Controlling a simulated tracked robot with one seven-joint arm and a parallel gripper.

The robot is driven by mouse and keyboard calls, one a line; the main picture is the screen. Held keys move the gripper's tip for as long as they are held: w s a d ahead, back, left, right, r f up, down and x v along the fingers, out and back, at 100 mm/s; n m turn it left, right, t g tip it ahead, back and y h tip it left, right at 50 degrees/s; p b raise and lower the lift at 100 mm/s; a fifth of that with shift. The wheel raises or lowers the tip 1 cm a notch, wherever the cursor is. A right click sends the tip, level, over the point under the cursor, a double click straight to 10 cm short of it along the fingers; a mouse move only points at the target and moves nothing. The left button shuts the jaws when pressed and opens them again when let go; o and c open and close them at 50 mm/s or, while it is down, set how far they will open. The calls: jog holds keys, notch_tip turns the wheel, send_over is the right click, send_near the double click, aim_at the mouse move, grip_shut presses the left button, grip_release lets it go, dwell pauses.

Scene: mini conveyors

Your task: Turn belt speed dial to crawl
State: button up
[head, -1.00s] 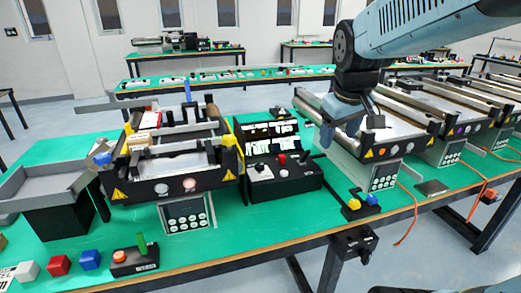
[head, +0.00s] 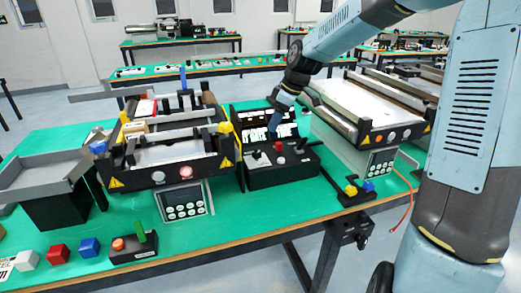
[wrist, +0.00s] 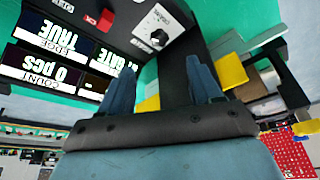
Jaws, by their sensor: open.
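The belt speed dial (head: 258,157) is a dark knob on a white plate, on the left of the black control box (head: 262,181). In the wrist view the dial knob (wrist: 158,38) and its white plate (wrist: 172,20) lie ahead of my gripper, with small print too blurred to read. My gripper (head: 273,131) hangs above the back of the control box, in front of its display panel. In the wrist view my gripper (wrist: 158,75) is open, with its two blue fingers apart and nothing between them. The dial shows between and beyond the fingertips, apart from them.
The box also carries a red button (head: 279,146) and a black lever (head: 306,144). Its display panel (wrist: 45,50) shows "TRUE" and "0 pcs". Mini conveyors stand left (head: 168,172) and right (head: 345,100) of the box. Coloured cubes (head: 58,253) lie at front left.

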aim_at(258, 152)
jog(key=x, duration=1.4)
jog(key=shift+w+a+r, duration=0.1)
jog(key=shift+w+a, duration=0.25)
jog(key=c, duration=1)
